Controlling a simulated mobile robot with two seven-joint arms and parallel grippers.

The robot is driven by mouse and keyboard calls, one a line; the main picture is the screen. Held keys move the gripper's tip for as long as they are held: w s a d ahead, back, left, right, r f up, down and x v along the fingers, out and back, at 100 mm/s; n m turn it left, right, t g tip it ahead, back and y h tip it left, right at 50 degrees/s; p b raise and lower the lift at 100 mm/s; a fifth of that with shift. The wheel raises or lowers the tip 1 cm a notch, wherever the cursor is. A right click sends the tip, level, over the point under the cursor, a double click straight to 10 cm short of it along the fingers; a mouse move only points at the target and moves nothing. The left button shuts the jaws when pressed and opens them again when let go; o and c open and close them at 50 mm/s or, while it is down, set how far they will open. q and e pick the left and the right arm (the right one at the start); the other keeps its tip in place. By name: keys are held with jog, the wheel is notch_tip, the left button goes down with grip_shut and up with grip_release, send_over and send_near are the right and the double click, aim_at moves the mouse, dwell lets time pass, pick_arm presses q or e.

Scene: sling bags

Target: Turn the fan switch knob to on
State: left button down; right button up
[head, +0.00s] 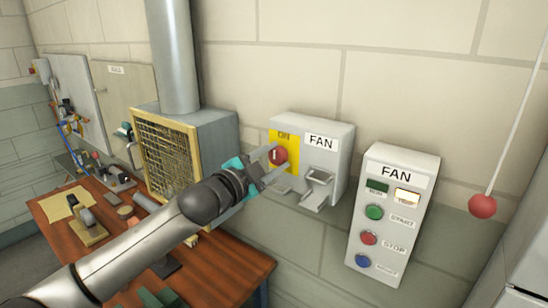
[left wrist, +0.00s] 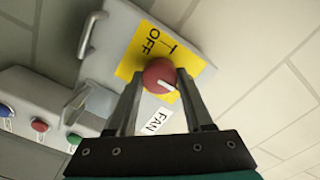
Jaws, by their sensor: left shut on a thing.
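The fan switch knob (head: 279,155) is round and red with a white mark. It sits on a yellow plate (head: 285,136) on the grey FAN box (head: 341,144) on the wall. The head view shows ON at the plate's top. In the left wrist view, the knob (left wrist: 157,74) has its white mark pointing lower right, and OFF reads on the yellow plate (left wrist: 136,58). My left gripper (head: 272,162) is shut on the knob, one finger on each side; the fingers (left wrist: 158,82) also show in the left wrist view. My right gripper is not in view.
A grey FAN panel (head: 411,174) with green, red and blue buttons is right of the box. A red ball (head: 482,206) hangs on a cord. A mesh-fronted unit (head: 165,158) stands behind my arm. A wooden bench (head: 235,258) with tools lies below left.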

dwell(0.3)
pick_arm(q)
jog(key=shift+c, duration=1.5)
grip_release()
jog(key=shift+s+a+f, duration=0.1)
jog(key=shift+s+a, duration=0.35)
jog(key=shift+s, duration=0.1)
jog(key=b+v, duration=0.3)
jog(key=v, duration=1.1)
jog(key=shift+d, duration=0.1)
